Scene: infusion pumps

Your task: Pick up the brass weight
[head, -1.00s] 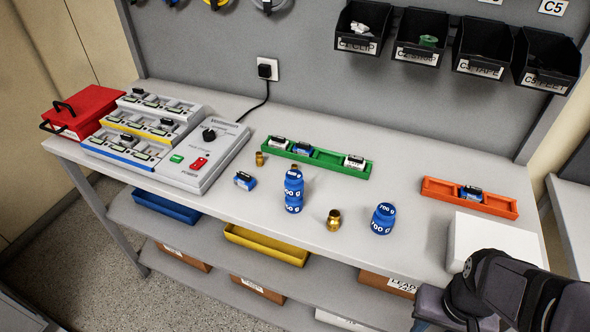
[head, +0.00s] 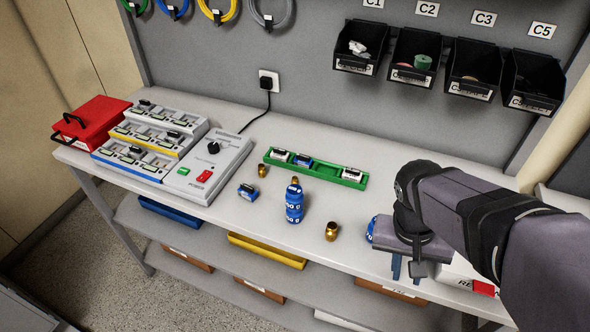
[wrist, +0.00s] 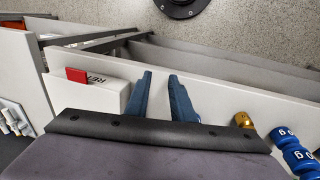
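A brass weight (head: 331,231) stands upright near the table's front edge. A smaller brass weight (head: 263,171) stands further back, beside the green tray. Blue labelled weights (head: 294,203) appear stacked left of the front brass weight, with a bit of brass showing just above them. Another blue weight (head: 370,229) is mostly hidden behind my arm. My gripper (head: 405,268) is to the right of the front brass weight, fingers pointing down. In the wrist view my gripper (wrist: 161,95) is open and empty, with a brass weight (wrist: 243,120) and blue weights (wrist: 287,138) to its right.
A green tray (head: 338,177) holds several small modules. A loose blue module (head: 247,191) lies left of the blue stack. A grey control box (head: 222,160) and red case (head: 93,124) stand at left. A white box (wrist: 100,94) with a red patch is near my gripper.

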